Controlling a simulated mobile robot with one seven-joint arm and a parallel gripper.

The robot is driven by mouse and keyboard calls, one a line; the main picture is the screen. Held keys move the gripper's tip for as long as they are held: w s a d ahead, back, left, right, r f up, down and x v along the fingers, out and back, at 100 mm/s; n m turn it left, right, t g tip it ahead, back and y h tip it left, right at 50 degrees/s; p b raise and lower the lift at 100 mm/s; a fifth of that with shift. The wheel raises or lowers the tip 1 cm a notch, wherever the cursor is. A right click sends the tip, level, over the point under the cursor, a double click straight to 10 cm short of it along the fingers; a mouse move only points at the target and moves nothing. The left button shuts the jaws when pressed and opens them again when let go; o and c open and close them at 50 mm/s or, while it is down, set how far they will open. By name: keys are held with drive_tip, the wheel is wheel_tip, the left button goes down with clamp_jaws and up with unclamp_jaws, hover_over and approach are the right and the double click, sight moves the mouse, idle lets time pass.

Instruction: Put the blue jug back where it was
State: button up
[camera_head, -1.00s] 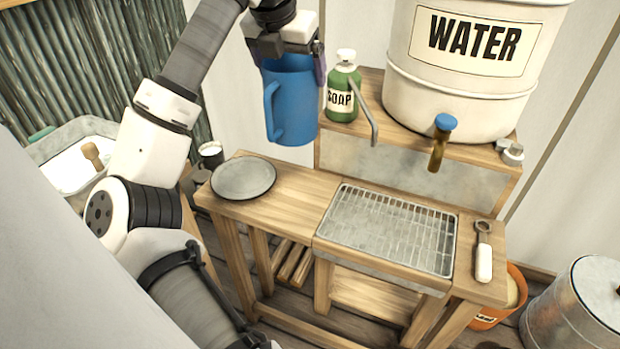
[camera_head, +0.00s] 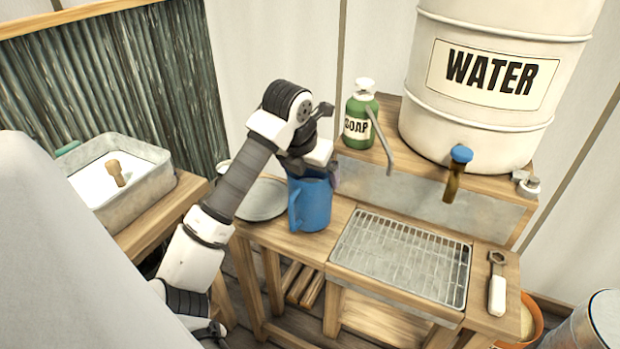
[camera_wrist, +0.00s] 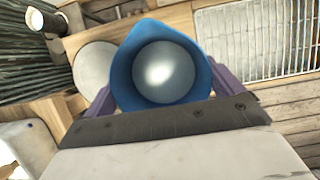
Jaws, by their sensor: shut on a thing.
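The blue jug (camera_head: 312,206) is upright in the head view, over the wooden counter between the grey round plate and the wire rack. Its handle points left. My gripper (camera_head: 316,176) is above it, shut on the jug near its top. In the wrist view the jug (camera_wrist: 121,60) shows from above, its open mouth between my two purple fingers. The jug's base looks at or very near the counter top; I cannot tell whether it touches.
The grey plate (camera_head: 262,203) lies left of the jug, partly behind my arm. The wire rack (camera_head: 400,256) is to the right. A green soap bottle (camera_head: 359,117) and a white water barrel (camera_head: 490,85) with a tap (camera_head: 455,172) stand on the raised shelf behind. A wrench (camera_head: 497,285) lies at the right end.

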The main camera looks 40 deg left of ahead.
drive_tip(key=shift+f, duration=1.1)
drive_tip(key=shift+f, duration=0.15)
drive_tip(key=o, duration=1.7)
